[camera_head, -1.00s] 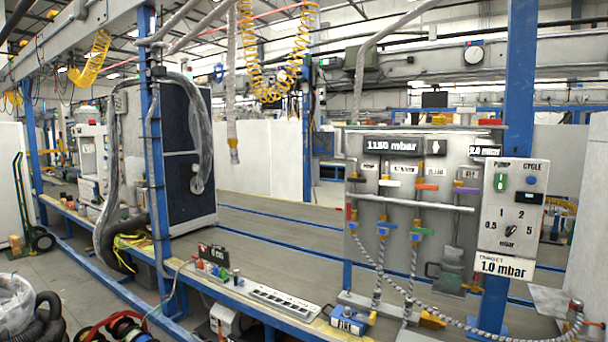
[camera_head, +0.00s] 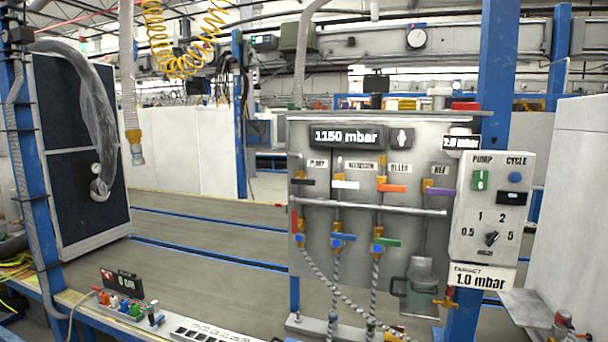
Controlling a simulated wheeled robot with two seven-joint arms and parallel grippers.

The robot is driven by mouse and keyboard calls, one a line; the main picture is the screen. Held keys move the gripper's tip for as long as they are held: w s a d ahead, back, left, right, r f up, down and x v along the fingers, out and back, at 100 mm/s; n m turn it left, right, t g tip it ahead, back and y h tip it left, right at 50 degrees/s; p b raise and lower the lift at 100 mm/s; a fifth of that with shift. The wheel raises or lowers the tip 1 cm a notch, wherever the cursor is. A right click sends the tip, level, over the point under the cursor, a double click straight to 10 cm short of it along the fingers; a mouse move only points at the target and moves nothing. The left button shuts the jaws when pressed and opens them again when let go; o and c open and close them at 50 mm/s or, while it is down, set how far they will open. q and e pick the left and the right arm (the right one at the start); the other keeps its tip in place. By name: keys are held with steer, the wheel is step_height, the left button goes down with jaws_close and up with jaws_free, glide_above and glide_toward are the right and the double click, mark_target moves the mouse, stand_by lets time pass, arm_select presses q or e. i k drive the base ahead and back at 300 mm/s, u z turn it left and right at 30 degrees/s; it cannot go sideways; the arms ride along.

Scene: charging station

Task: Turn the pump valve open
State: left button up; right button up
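The grey valve panel (camera_head: 410,140) stands right of centre. Its display (camera_head: 346,137) reads 1150 mbar. Below it is a row of labelled valves. The leftmost label appears to read PUMP, and the pump valve (camera_head: 303,181) under it has a dark handle lying roughly level. To its right are a valve with a white handle (camera_head: 345,185), one with an orange handle (camera_head: 392,188) and one with a purple handle (camera_head: 440,191). Neither of my grippers is in view.
A control box (camera_head: 490,208) with PUMP and CYCLE buttons and a dial hangs on a blue post at the panel's right, above a 1.0 mbar target sign (camera_head: 482,278). Lower blue and green handles and braided hoses (camera_head: 335,290) sit below. A power strip (camera_head: 210,331) lies front left.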

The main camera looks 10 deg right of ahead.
mark_target(304, 181)
steer(key=z, duration=0.5)
steer(key=i, duration=1)
steer(key=z, duration=1.05)
steer(key=i, duration=0.25)
steer(key=z, duration=0.05)
